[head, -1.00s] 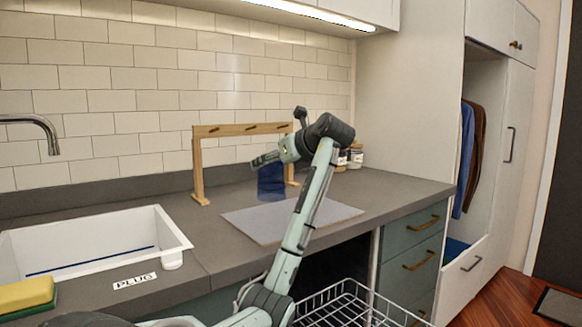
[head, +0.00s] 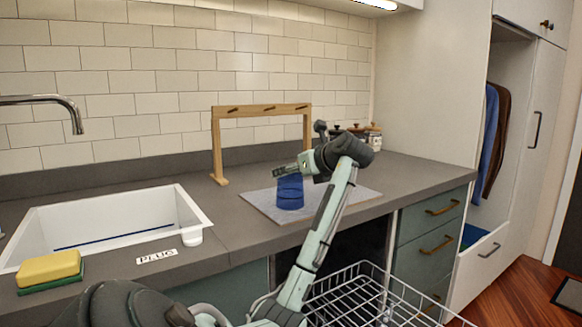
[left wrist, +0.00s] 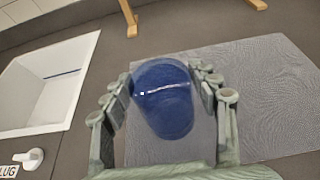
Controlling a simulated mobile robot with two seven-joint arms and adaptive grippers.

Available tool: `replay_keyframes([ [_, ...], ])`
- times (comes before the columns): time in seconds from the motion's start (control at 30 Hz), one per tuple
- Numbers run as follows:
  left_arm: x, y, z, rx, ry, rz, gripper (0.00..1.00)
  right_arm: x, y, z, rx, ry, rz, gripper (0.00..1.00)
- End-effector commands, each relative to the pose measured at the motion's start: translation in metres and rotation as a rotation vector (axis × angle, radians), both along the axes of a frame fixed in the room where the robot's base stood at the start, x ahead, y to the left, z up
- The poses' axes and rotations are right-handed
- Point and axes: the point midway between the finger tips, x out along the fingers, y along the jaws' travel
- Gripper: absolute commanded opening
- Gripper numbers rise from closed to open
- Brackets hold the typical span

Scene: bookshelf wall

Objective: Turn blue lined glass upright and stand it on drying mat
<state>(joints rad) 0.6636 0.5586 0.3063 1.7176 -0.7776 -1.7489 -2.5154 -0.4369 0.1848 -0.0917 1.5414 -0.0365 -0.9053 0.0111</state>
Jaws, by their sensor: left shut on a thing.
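The blue lined glass (head: 290,194) is a translucent blue cylinder, about vertical, over the left part of the grey drying mat (head: 345,196). Its lower end is at or just above the mat; I cannot tell whether it touches. My left gripper (head: 291,171) is shut on the glass near its upper part. In the left wrist view the glass (left wrist: 163,100) sits between the two fingers (left wrist: 160,88), with the mat (left wrist: 265,95) below and to the right. Which end of the glass is open is not clear. My right gripper is not in view.
A wooden rack with pegs (head: 217,150) stands behind the mat. Jars (head: 374,137) are at the back right. A white sink (head: 190,215), a yellow-green sponge (head: 48,268) and a PLUG label (head: 157,257) are to the left. A wire basket (head: 370,290) is below the counter.

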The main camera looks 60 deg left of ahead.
Motion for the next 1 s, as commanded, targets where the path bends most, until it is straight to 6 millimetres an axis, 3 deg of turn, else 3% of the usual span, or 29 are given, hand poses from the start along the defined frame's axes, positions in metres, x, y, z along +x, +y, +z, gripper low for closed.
replay_keyframes([
  [0.43,-0.0001,0.0001,0.0002,0.001,-0.001,0.000,0.22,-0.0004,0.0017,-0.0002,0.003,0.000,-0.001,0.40],
  [0.47,-0.0001,0.0001,0.0003,0.001,-0.001,0.000,0.61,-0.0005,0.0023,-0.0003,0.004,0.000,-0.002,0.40],
  [0.63,-0.0001,0.0000,0.0001,0.001,-0.001,0.000,0.82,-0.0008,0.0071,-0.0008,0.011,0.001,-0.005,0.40],
  [1.0,0.0004,-0.0023,0.0000,-0.001,0.001,0.000,0.84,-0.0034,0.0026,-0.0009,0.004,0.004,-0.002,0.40],
])
